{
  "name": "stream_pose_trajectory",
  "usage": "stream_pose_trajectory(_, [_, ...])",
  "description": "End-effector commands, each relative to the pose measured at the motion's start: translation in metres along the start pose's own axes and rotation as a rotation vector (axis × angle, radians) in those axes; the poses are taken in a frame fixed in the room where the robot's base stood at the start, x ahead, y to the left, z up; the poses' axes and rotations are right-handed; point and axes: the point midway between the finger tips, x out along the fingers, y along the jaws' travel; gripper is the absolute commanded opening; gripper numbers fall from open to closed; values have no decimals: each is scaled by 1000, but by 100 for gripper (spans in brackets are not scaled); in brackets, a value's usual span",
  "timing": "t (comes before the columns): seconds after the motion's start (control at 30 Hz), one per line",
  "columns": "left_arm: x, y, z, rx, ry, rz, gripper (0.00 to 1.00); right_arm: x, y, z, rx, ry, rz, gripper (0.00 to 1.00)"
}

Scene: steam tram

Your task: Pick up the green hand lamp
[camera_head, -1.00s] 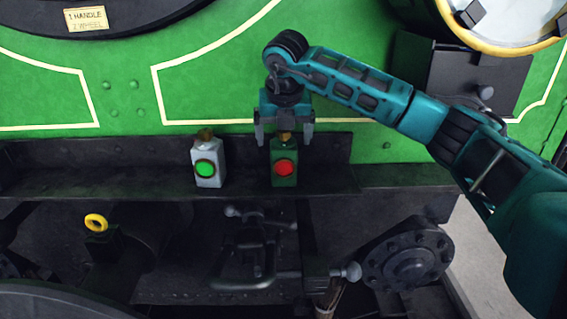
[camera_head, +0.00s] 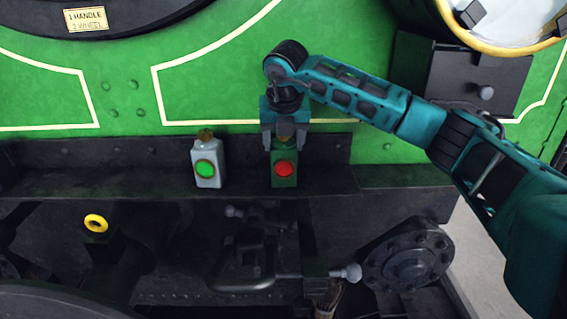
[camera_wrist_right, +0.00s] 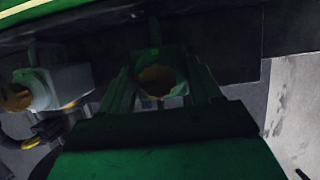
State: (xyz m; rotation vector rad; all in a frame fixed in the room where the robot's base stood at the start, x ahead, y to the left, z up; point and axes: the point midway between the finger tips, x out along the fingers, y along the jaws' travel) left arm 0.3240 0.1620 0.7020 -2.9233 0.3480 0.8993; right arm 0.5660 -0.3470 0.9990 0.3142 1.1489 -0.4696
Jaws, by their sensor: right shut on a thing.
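The green hand lamp (camera_head: 291,180) has a dark green body and a red lens. It stands upright on the dark ledge in the head view. My right gripper (camera_head: 284,147) reaches down from above and is shut on the upper part of this lamp, a finger on each side. In the right wrist view the lamp's top (camera_wrist_right: 157,79) with its brassy cap shows between the fingers (camera_wrist_right: 160,90). My left gripper is in neither view.
A pale grey lamp (camera_head: 206,180) with a green lens stands on the same ledge (camera_head: 240,184), close to the left of the green lamp. The green tram wall (camera_head: 220,85) rises right behind. Below the ledge are dark pipes and a yellow ring (camera_head: 96,223).

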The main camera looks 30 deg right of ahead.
Motion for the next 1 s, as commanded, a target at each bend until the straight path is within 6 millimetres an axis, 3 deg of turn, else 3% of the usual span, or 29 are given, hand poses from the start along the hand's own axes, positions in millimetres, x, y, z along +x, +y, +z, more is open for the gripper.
stream_pose_trajectory(0.37, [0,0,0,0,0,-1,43,0,0,0,0,0,0,1])
stream_pose_trajectory(0.77, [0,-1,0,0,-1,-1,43,-3,0,2,2,-4,2,0])
stream_pose_trajectory(1.0, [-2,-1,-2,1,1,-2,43,-34,1,15,1,-7,5,0])
